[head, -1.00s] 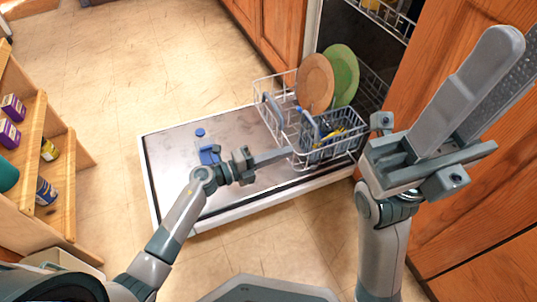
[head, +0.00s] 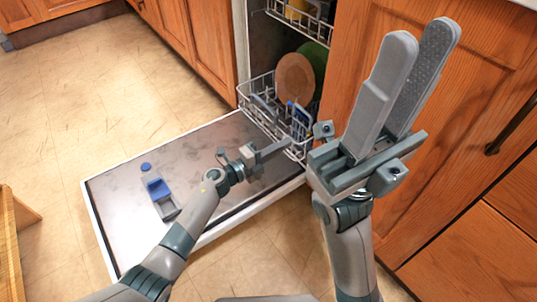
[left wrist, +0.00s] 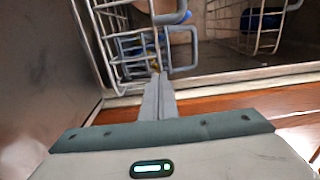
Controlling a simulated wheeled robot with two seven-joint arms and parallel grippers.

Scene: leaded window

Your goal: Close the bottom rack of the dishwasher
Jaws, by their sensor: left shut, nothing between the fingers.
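The bottom rack (head: 250,92) is a white wire basket, partly out over the lowered dishwasher door (head: 112,195), its back part inside the machine. It holds a tan plate (head: 295,76), a green plate (head: 315,60) behind it, and a grey cutlery holder with blue items. My left gripper (head: 287,146) is shut and empty, its fingertips at the rack's near front side. In the left wrist view the rack (left wrist: 92,35) rises just beyond the fingers (left wrist: 158,78); I cannot tell for sure whether they touch. My right gripper (head: 420,36) is open and empty, raised before the cabinet.
The upper rack (head: 305,20) shows at the top inside the machine. Wooden cabinets (head: 478,110) stand close on the right, and others (head: 190,40) on the left. A wooden shelf edge (head: 15,230) is at the far left. The floor (head: 80,90) left of the door is clear.

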